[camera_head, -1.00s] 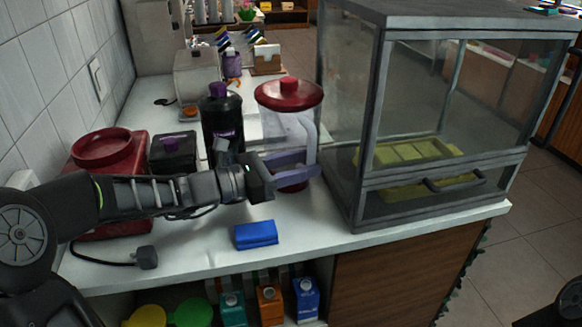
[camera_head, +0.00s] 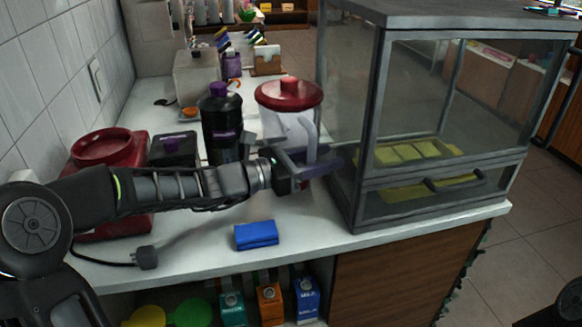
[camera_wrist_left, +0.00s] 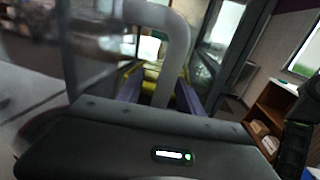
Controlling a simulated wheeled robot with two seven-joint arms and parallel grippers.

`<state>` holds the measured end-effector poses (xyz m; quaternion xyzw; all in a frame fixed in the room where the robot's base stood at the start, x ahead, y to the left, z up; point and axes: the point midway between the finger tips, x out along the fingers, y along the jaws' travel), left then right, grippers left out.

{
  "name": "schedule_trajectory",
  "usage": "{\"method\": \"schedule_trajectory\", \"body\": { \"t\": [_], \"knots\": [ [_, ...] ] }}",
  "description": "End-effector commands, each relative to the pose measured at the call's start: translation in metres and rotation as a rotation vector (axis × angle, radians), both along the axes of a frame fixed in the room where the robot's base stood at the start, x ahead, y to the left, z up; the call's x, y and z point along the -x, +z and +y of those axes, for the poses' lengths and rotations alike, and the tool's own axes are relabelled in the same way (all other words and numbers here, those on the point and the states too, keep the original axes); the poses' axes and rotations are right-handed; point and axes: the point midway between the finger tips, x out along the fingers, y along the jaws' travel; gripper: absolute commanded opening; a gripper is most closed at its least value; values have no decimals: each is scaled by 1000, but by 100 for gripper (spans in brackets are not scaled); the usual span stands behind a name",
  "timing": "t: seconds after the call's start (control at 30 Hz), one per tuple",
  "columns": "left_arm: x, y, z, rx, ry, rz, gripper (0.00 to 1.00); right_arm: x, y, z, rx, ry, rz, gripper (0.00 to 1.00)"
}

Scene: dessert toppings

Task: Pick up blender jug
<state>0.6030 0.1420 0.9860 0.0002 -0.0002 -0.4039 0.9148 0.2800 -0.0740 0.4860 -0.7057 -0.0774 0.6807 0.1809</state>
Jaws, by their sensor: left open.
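The blender jug (camera_head: 288,127) stands on the counter, upright, with a red lid and a clear body. Its pale curved handle (camera_head: 310,130) is on the right side. My left gripper (camera_head: 318,161) is open at the jug's lower front, by the bottom of the handle. In the left wrist view the handle (camera_wrist_left: 177,50) rises between the two purplish fingers, close to the gripper body. The jug's lower part is partly hidden behind my gripper. My right gripper is not in view.
A glass display case (camera_head: 345,130) stands close on the right. A black purple-capped bottle (camera_head: 221,125) and a red blender base (camera_head: 100,148) are on the left. A blue cloth-like block (camera_head: 256,235) lies in front on the white counter (camera_head: 195,262).

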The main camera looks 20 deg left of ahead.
Motion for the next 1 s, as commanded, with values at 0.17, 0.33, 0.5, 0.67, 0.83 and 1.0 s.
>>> {"method": "schedule_trajectory", "body": {
  "t": [0.17, 0.33, 0.5, 0.67, 0.83, 1.0],
  "knots": [
    [0, 0, 0, 0, 0, 0, 44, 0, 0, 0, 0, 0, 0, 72],
    [0, 0, 0, 0, 0, 0, 44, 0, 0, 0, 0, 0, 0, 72],
    [0, 0, 0, 0, 0, 0, 31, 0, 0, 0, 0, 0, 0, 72],
    [0, 0, 0, 0, 0, 0, 18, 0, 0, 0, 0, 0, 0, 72],
    [0, 0, 0, 0, 0, 0, 4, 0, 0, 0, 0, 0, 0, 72],
    [0, 0, 0, 1, 0, 1, 0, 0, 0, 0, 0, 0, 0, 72]
  ]
}}
